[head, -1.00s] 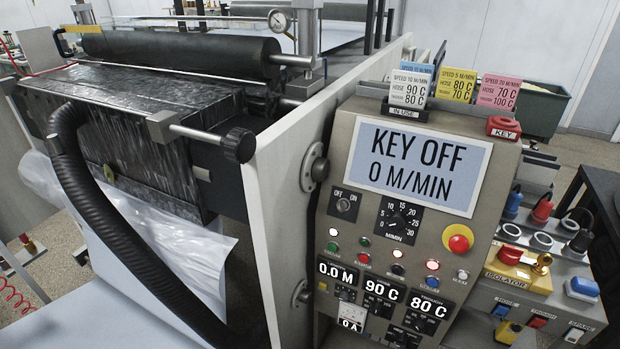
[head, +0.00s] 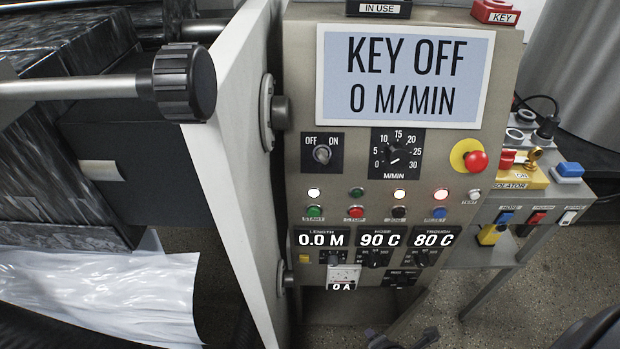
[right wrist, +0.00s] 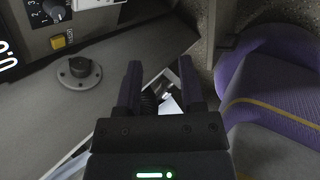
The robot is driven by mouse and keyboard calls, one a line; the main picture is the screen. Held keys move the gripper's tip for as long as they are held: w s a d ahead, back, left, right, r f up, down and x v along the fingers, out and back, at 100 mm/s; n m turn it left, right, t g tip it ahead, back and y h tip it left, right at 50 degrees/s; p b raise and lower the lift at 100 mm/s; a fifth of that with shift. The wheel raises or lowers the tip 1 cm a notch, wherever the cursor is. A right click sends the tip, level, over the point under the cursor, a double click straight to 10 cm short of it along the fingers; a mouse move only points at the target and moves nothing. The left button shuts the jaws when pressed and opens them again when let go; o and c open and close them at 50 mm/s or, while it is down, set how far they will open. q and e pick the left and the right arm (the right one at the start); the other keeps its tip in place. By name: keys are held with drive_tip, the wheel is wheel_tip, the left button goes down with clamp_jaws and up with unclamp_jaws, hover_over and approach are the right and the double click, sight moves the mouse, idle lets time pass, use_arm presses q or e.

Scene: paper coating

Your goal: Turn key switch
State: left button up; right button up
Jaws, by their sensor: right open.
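The key switch (head: 322,154) is a small round silver switch on a black plate marked OFF and ON, on the control panel (head: 303,190). No key can be made out in it. The display (head: 404,75) above it reads KEY OFF and 0 M/MIN. A red holder labelled KEY (head: 496,12) sits at the panel's top right, cut by the picture's edge. My right gripper (head: 402,338) is low at the bottom of the head view, below the panel and away from the switch. In the right wrist view it (right wrist: 160,85) is open and empty. My left gripper is not in view.
A speed dial (head: 396,153) and a red stop button on yellow (head: 468,156) lie right of the switch. A roller knob (head: 184,82) and a pale side plate (head: 228,120) stand left. A black knob (right wrist: 79,70) is beside the gripper in the wrist view.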

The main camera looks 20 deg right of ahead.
drive_tip(key=w+r+n+t, duration=0.3)
drive_tip(key=w+r+n, duration=0.4)
drive_tip(key=r, duration=0.1)
drive_tip(key=n+t+p, duration=0.4)
drive_tip(key=n+t, duration=0.4)
drive_tip(key=n, duration=0.7)
approach(325, 163)
drive_tip(key=w, duration=0.5)
drive_tip(key=w+b, duration=0.1)
drive_tip(key=w, duration=0.1)
drive_tip(key=w+d, duration=0.1)
drive_tip(key=w, duration=0.2)
drive_tip(key=shift+w+d+f+b, duration=0.15)
drive_tip(key=shift+w+b, duration=0.15)
drive_tip(key=shift+w, duration=0.4)
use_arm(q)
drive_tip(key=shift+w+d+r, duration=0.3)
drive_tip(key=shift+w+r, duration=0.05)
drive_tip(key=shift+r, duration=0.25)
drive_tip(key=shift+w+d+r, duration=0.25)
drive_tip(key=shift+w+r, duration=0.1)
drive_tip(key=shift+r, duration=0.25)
use_arm(e)
clamp_jaws()
